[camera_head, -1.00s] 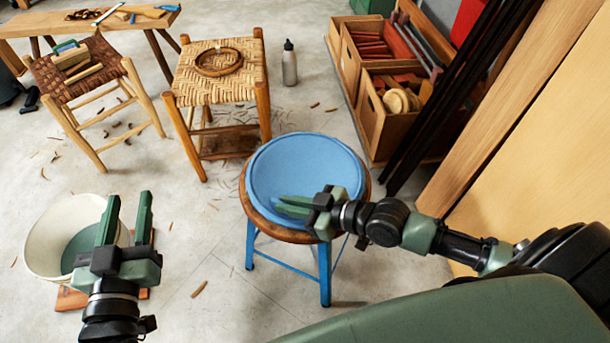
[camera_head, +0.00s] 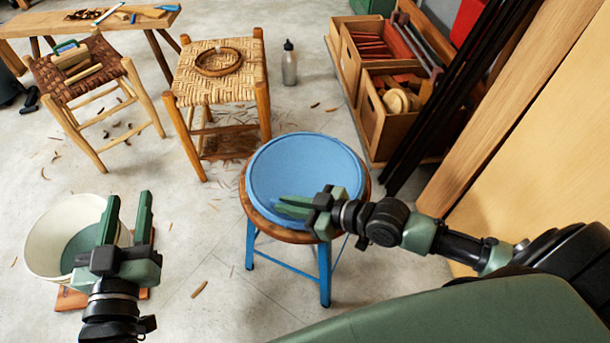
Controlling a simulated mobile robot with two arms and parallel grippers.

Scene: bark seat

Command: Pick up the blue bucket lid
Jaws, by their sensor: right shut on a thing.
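The blue bucket lid (camera_head: 300,165) is a round, shallow disc lying on the wooden seat of a stool with blue legs (camera_head: 325,275). My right gripper (camera_head: 292,207) reaches in from the right and is shut on the lid's near right rim; its fingertips overlap the rim. The lid still appears to rest on the seat. My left gripper (camera_head: 128,217) is open and empty at the lower left, its two green fingers pointing up the picture in front of a white bucket (camera_head: 48,235), whose right side it partly hides.
Two woven-seat stools (camera_head: 215,88) (camera_head: 85,85) stand behind, one holding a ring and one holding tools. A grey bottle (camera_head: 289,65) stands on the floor. Wooden crates (camera_head: 385,125) and leaning boards (camera_head: 510,110) fill the right side. Shavings litter the open floor.

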